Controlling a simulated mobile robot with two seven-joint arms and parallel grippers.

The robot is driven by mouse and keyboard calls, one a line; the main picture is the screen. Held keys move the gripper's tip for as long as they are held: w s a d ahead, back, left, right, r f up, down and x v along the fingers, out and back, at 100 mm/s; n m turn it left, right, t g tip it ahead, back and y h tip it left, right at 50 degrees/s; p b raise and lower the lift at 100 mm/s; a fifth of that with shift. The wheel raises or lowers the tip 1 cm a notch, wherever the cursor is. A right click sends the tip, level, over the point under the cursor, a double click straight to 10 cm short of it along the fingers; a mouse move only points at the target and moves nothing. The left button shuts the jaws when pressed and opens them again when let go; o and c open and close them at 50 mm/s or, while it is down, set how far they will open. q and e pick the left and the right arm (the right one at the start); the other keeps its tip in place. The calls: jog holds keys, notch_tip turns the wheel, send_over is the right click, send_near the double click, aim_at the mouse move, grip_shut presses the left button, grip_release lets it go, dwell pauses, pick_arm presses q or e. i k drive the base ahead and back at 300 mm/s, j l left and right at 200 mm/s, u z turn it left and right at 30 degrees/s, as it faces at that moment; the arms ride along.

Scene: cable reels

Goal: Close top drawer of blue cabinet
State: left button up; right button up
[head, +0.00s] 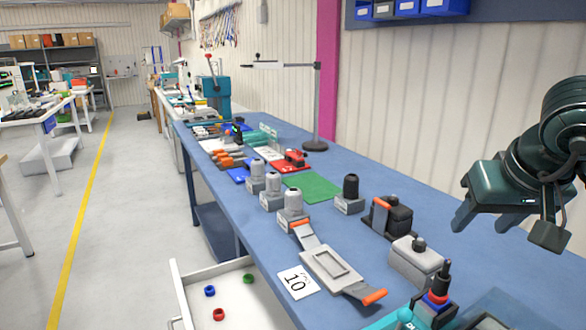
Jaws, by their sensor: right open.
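A white drawer (178,290) stands pulled out at the lower middle, beside the left edge of the long blue-topped workbench (395,255). Its front panel and handle face left, and its lower part is cut off by the picture edge. A blue ring (210,291), a green ring (248,279) and a red ring (218,314) lie loose inside it. No separate blue cabinet can be made out. My right gripper (505,220) is open and empty above the right side of the bench, well apart from the drawer. My left gripper is not in view.
A lamp post (316,100) rises farther back. Open floor with a yellow line (80,215) lies left of the drawer.

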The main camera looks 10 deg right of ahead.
aim_at(254, 305)
jog(key=k+j, duration=0.35)
jog(key=j, duration=0.15)
jog(key=k+j, duration=0.4)
jog(key=j, duration=0.1)
